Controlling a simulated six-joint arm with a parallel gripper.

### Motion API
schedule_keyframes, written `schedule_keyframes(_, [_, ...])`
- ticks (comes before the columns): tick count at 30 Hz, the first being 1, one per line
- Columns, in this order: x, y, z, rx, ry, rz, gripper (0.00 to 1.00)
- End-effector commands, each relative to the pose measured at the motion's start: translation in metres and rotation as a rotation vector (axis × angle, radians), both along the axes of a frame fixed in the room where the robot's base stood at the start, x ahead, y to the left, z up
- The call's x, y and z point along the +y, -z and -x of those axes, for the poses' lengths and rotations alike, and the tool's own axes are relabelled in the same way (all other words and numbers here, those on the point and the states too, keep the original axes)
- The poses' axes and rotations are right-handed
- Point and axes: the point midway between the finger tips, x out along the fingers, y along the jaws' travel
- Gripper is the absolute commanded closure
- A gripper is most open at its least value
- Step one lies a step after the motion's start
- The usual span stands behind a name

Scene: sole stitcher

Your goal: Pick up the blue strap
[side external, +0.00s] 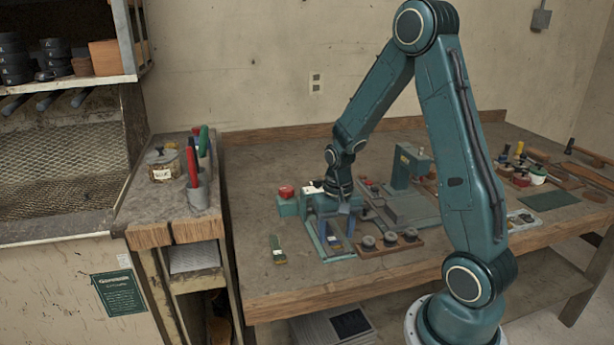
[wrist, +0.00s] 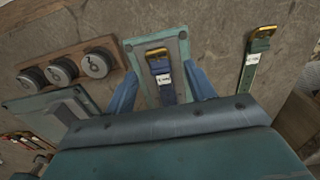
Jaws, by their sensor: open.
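The blue strap (wrist: 166,86) has a gold buckle and a white label and lies on a grey-green plate (wrist: 138,52) in the wrist view. My gripper (wrist: 161,76) is open, with one blue finger on each side of the strap and a gap on both sides. The near end of the strap is hidden under the gripper body. In the side view my gripper (side external: 337,228) points down low over the plate (side external: 322,249); the strap is too small to make out clearly there.
A green strap (wrist: 256,58) with a gold buckle lies on the bench beside the plate, also in the side view (side external: 277,249). A green machine (side external: 408,168) stands behind.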

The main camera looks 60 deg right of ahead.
Motion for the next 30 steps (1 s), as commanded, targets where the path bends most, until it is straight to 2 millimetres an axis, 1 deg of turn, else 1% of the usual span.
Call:
schedule_keyframes(3, [0.000,0.010,0.000,0.001,0.000,-0.001,0.45])
schedule_keyframes(6, [0.000,0.015,0.000,0.000,0.000,0.000,0.45])
schedule_keyframes(22, [0.000,0.016,0.000,-0.001,0.000,0.001,0.45])
schedule_keyframes(23, [0.000,0.016,0.000,-0.001,0.000,0.001,0.47])
schedule_keyframes(24, [0.000,0.016,0.000,-0.001,0.000,0.001,0.55])
schedule_keyframes(30, [0.000,0.016,0.000,-0.001,0.000,0.001,0.94])
